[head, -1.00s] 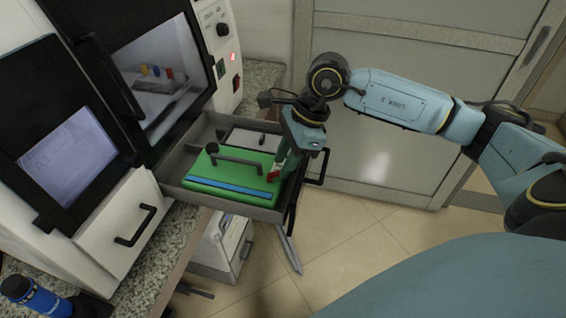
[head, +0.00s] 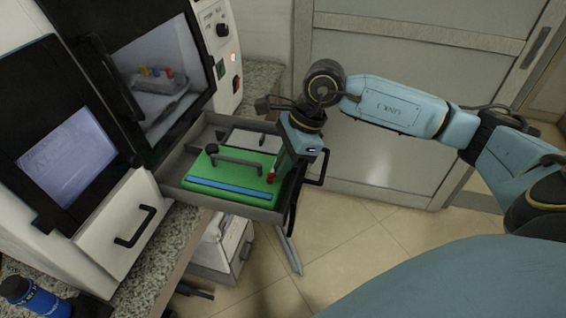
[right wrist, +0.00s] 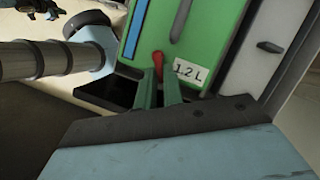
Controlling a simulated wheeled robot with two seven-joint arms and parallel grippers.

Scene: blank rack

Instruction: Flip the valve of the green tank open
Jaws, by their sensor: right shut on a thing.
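The green tank (head: 255,163) lies in the pulled-out grey drawer (head: 173,177). It has a dark bar handle (head: 235,160) on top and a blue strip (head: 228,190) along its near side. Its red valve lever (head: 271,174) is at the tank's right end. My right gripper (head: 274,170) reaches down from above and right and is shut on the lever. In the right wrist view the lever (right wrist: 158,60) shows at the fingertips beside a "1.2 L" label (right wrist: 188,71); the fingers hide part of it. My left gripper is in neither view.
A blue bottle (head: 35,297) is at the lower left. Open floor (head: 370,240) lies to the right of the drawer.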

